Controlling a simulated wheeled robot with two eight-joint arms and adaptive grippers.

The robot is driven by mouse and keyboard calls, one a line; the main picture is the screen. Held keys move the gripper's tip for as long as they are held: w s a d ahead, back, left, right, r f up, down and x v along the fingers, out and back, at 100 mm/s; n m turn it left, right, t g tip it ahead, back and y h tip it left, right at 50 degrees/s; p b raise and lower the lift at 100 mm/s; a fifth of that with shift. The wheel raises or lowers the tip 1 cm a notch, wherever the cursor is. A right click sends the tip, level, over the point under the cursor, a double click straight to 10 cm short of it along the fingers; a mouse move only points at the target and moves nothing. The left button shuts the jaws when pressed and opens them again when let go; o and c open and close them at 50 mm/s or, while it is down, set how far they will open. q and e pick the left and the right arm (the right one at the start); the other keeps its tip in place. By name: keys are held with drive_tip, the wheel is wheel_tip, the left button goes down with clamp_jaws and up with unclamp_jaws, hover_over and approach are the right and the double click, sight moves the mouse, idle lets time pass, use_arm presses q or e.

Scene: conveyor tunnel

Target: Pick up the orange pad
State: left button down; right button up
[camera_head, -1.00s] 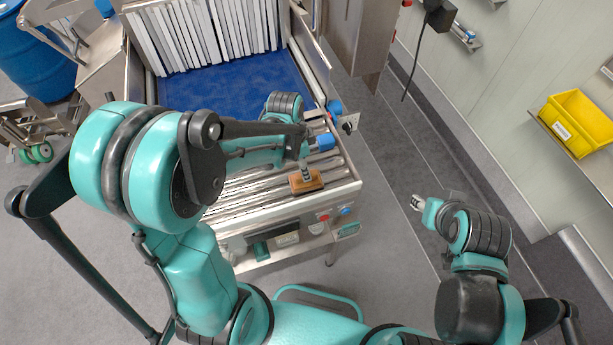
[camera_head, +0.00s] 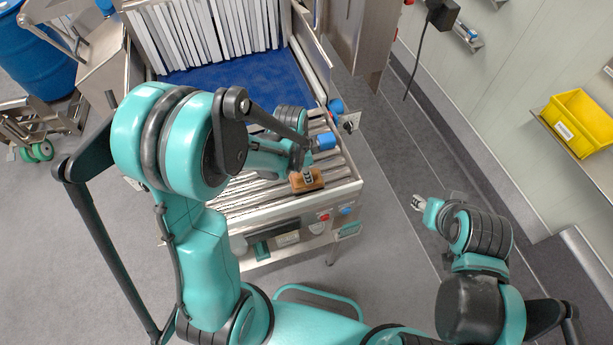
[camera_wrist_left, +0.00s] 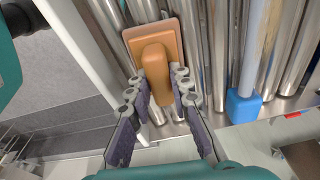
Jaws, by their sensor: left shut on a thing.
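The orange pad (camera_head: 315,184) is at the front end of the roller conveyor, near its right corner. In the left wrist view the pad (camera_wrist_left: 170,32) is a flat orange-brown plate with a raised rounded grip. My left gripper (camera_head: 307,174) is over the pad in the head view. In the left wrist view its fingers (camera_wrist_left: 161,98) are shut on the raised grip, one on each side. I cannot tell whether the pad touches the rollers. My right gripper (camera_head: 418,203) hangs over the floor to the right, away from the pad; its jaws are too small to read.
Metal rollers (camera_head: 253,198) run under and beside the pad. A blue-ended handle (camera_head: 325,141) lies close behind the gripper; its blue block (camera_wrist_left: 243,106) shows right of the fingers in the wrist view. A blue belt (camera_head: 235,80) lies behind. A yellow bin (camera_head: 580,122) sits on a wall shelf.

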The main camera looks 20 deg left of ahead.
sight(313, 172)
use_arm(q)
drive_tip(key=shift+r, duration=0.55)
drive_tip(key=r, duration=0.2)
drive_tip(key=d+r, duration=0.1)
drive_tip(key=r, duration=0.1)
drive_tip(key=shift+w+d+p, duration=0.15)
drive_tip(key=shift+p, duration=0.2)
drive_tip(key=w+d+r, duration=0.2)
drive_tip(key=d+r, duration=0.4)
drive_tip(key=d, duration=0.4)
drive_tip(key=shift+w, duration=0.4)
drive_tip(key=c, duration=2)
unclamp_jaws()
clamp_jaws()
